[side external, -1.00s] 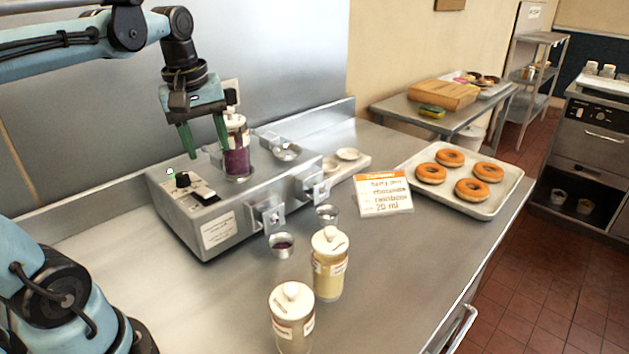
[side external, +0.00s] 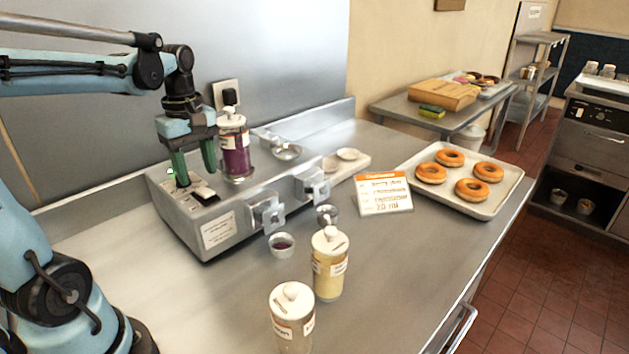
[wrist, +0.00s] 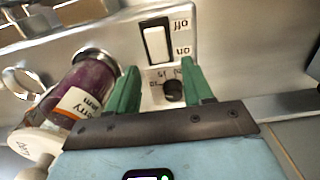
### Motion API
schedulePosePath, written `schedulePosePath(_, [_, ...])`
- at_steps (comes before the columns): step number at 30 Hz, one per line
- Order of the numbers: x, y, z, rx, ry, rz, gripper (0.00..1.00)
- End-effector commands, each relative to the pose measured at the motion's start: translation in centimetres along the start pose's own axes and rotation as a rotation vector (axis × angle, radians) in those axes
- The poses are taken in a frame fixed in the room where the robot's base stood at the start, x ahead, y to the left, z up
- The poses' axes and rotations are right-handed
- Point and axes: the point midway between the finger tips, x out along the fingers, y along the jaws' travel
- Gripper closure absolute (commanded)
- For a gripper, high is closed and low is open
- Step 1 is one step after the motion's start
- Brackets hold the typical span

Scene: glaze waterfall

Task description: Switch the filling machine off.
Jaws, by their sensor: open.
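The filling machine (side external: 222,222) is a grey metal box on the counter, with a jar of purple jam (side external: 235,150) upright on top. Its white rocker switch (wrist: 156,43), marked "off" and "on", shows in the wrist view; which side is pressed I cannot tell. A dark round knob (wrist: 173,91) sits beside the switch.
The jam jar (wrist: 85,88) stands close beside the fingers. Two jars (side external: 330,265) (side external: 292,315) and small metal cups (side external: 282,244) stand in front of the machine. A sign (side external: 383,193) and a doughnut tray (side external: 487,208) are to the right. The front-left counter is clear.

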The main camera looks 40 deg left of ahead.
Motion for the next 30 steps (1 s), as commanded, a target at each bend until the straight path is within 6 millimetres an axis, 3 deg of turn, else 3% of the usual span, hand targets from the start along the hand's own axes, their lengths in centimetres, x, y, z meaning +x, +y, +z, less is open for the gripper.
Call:
schedulePosePath(7, [2.4,0.0,0.0,0.001,0.0,0.0,0.49])
schedulePosePath(20, [3.0,0.0,0.0,0.001,0.0,0.0,0.5])
schedulePosePath(30, [2.9,0.0,0.0,0.001,0.0,0.0,1.0])
